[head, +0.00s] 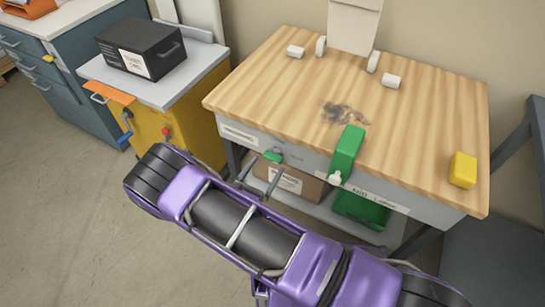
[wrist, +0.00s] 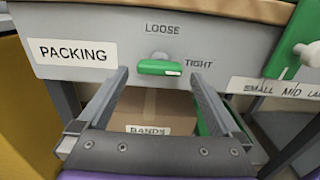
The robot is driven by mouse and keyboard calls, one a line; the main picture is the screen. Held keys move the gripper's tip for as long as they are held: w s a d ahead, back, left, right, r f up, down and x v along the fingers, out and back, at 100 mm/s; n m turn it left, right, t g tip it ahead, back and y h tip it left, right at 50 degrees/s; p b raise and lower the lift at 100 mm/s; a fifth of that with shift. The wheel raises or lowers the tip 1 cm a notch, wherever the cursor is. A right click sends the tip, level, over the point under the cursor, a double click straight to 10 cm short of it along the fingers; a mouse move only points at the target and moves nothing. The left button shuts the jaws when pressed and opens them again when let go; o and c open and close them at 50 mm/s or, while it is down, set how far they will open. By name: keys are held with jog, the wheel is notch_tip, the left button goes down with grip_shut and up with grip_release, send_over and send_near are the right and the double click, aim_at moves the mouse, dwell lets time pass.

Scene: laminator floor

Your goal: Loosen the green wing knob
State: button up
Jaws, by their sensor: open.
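The green wing knob (wrist: 157,68) is on the grey front panel of the wooden-topped bench, below the word LOOSE and left of the word TIGHT. Its wing lies level, with a small white mark at the right end, on the TIGHT side. It also shows in the head view (head: 273,156) under the bench top's front edge. My gripper (wrist: 158,76) is open and empty. Its two fingers point at the panel, one on each side of the knob; contact is not visible. In the head view my gripper (head: 265,169) is just in front of the knob.
A green lever (head: 347,150) stands at the bench front, right of the knob, above a SMALL/MID scale. A box marked BANDS (wrist: 145,108) sits below the knob. A yellow block (head: 463,170) is on the bench top (head: 430,130). A yellow cabinet (head: 185,125) stands left.

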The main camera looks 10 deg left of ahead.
aim_at(271, 160)
jog(key=shift+x, duration=2.35)
jog(key=c, duration=1.2)
